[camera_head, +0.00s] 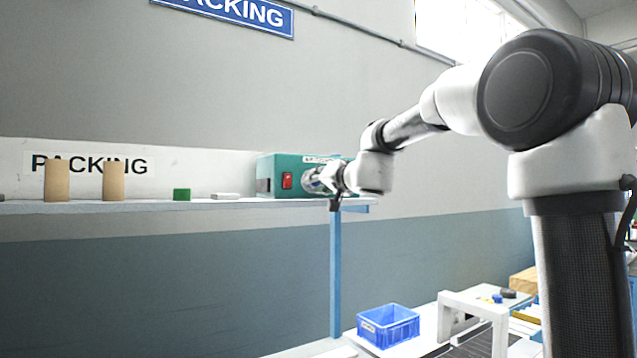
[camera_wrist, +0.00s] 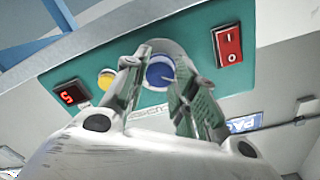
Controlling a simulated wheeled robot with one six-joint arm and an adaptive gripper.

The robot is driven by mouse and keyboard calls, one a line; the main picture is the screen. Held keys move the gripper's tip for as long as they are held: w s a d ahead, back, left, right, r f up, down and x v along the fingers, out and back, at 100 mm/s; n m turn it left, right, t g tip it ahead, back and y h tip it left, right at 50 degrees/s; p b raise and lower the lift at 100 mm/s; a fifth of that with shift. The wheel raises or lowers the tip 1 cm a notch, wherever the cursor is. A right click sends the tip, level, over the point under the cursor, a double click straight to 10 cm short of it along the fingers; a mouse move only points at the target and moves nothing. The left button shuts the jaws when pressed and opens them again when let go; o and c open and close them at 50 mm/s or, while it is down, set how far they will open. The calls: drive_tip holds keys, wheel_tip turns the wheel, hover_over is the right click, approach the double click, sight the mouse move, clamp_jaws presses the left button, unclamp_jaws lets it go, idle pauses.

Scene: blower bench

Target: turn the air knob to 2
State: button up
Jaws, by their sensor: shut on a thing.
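The green blower box (camera_head: 268,174) stands at the right end of the shelf, its front partly hidden by my gripper (camera_head: 322,180). In the wrist view, the blue round air knob (camera_wrist: 160,72) with a pale pointer line sits in a light ring on the green panel (camera_wrist: 195,20). My gripper (camera_wrist: 157,82) is shut on the knob, one finger at each side. A small red display (camera_wrist: 71,93) shows a digit that looks like a 5. The scale marks around the knob are not readable.
On the shelf (camera_head: 140,207) stand two tan cylinders (camera_head: 57,180), a green block (camera_head: 181,194) and a pale flat item (camera_head: 225,196). A blue crate (camera_head: 388,326) stands below.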

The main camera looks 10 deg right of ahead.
drive_tip(key=shift+f, duration=0.1)
drive_tip(key=o, duration=1.1)
drive_tip(key=shift+c, duration=0.2)
drive_tip(key=v, duration=1.2)
